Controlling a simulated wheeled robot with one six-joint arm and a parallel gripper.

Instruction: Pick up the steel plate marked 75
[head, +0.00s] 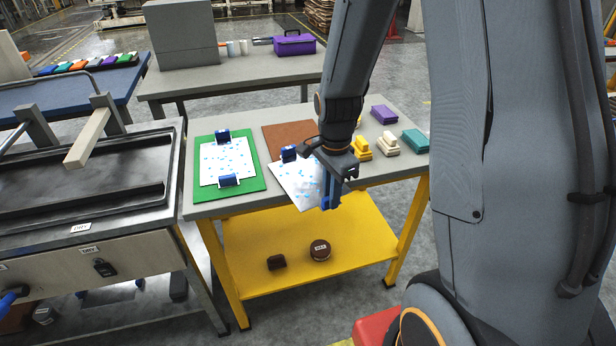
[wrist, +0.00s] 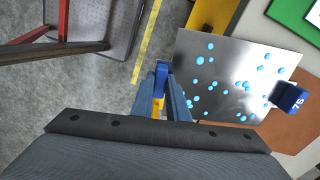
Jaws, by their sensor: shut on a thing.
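The steel plate marked 75 (head: 297,182) is shiny, with light-blue drops on top. It shows at the right of the wrist view (wrist: 232,80). Its far blue handle (head: 288,153) carries the number 75, readable in the wrist view (wrist: 290,97). My gripper (head: 330,197) is shut on the blue handle at the plate's near edge; in the wrist view its fingers (wrist: 163,92) close around that blue block. The plate sits askew and reaches past the table's front edge. I cannot tell if its far end touches the brown mat (head: 284,132).
A second drop-covered plate (head: 222,163) with two blue handles lies on a green mat (head: 253,183) to the left. Yellow, cream, teal and purple blocks stand at the table's right. A press (head: 90,190) stands at left. A yellow shelf (head: 350,235) lies below.

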